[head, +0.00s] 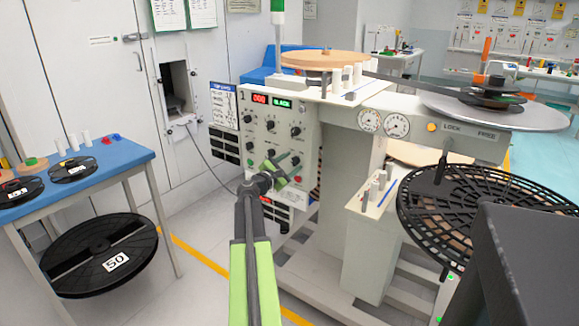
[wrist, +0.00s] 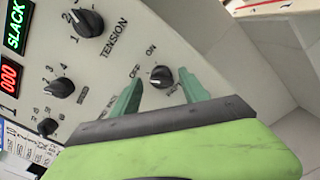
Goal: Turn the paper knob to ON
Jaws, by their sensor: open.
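The knob (wrist: 162,77) is a small black dial on the pale machine panel (wrist: 110,62). OFF and ON are printed around its upper left, and a label below it is partly hidden. A small pale mark shows on its left side, but I cannot tell its exact setting. My gripper (wrist: 160,86) is open, with one green finger on each side of the knob in the wrist view. I cannot tell whether the fingers touch it. In the head view my gripper (head: 283,169) is at the lower right of the panel (head: 262,135).
The TENSION knob (wrist: 87,23) and other black dials sit on the same panel, beside red and green displays (head: 282,102). A blue table (head: 125,160) with reels stands at left. A black slotted reel (head: 480,190) is at right. Floor shows between table and machine.

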